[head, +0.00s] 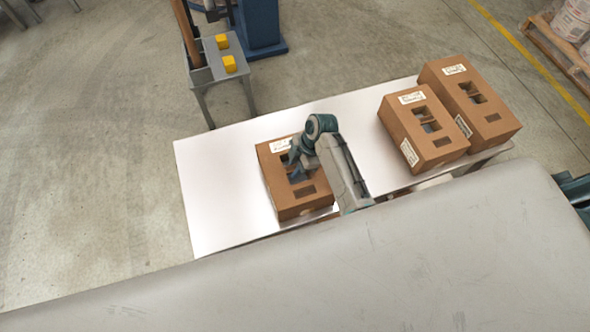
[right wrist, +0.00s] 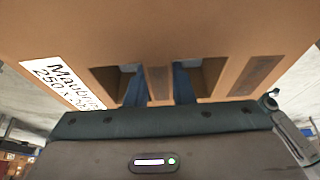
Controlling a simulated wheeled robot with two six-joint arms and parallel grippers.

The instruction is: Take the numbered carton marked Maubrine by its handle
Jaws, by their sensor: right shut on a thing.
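The Maubrine carton (head: 291,209) is a brown box with cut-outs in its top, on the left part of the white table. Its white label (right wrist: 62,84) reads "Maubrine" and "250 x" in the right wrist view; the rest is cut off. My right gripper (head: 293,168) is at the top of this carton. In the right wrist view its blue fingers reach into two openings, one on each side of the cardboard handle strip (right wrist: 158,80), and are shut on it. The carton appears to rest on the table. My left gripper is not in view.
The white table (head: 222,180) has free room left of the carton and between the cartons. Two more labelled brown cartons (head: 440,148) and (head: 500,122) stand close together at its right end. A grey stand (head: 212,75) with two yellow blocks is behind the table.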

